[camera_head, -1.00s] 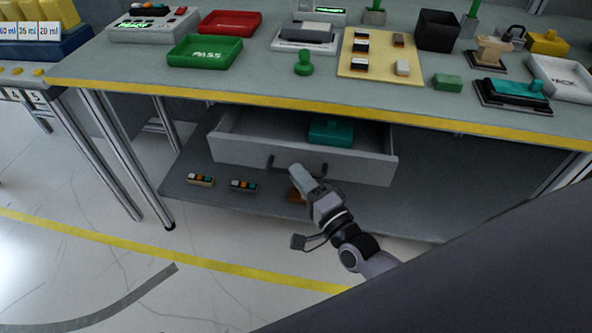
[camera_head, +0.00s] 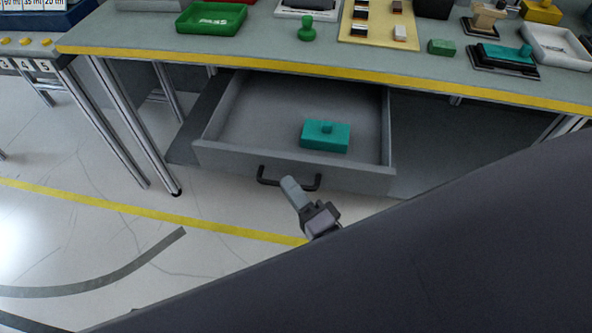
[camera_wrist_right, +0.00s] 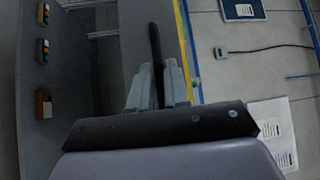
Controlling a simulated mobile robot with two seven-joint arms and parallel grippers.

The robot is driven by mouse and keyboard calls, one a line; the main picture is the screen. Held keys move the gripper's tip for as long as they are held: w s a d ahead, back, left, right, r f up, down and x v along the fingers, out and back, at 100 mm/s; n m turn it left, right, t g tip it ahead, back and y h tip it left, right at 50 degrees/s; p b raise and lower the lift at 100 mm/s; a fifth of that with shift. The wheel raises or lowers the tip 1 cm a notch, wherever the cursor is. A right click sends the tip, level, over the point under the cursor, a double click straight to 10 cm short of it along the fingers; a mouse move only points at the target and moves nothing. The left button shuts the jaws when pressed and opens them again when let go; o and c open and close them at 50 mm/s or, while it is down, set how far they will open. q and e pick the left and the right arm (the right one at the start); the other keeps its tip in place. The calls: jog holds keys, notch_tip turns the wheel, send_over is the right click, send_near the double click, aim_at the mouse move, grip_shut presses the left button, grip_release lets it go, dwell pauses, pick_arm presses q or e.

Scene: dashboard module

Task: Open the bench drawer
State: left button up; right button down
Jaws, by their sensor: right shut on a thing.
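The bench drawer (camera_head: 290,172) is pulled well out under the bench top in the head view. In the right wrist view the handle (camera_wrist_right: 155,45) runs between the two fingers of my gripper (camera_wrist_right: 158,82). My left gripper is not in view.
The bench top (camera_head: 270,52) carries a green PASS tray (camera_head: 211,18), a green stamp (camera_head: 307,28) and other items. Open floor (camera_head: 90,240) lies in front of the bench.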

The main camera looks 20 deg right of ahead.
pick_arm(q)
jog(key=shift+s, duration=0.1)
pick_arm(e)
jog(key=shift+s+a, duration=0.5)
jog(key=shift+s, duration=0.3)
jog(key=c, duration=1.2)
grip_release()
jog(key=shift+o, duration=0.2)
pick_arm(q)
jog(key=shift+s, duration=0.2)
pick_arm(e)
jog(key=shift+s, duration=0.15)
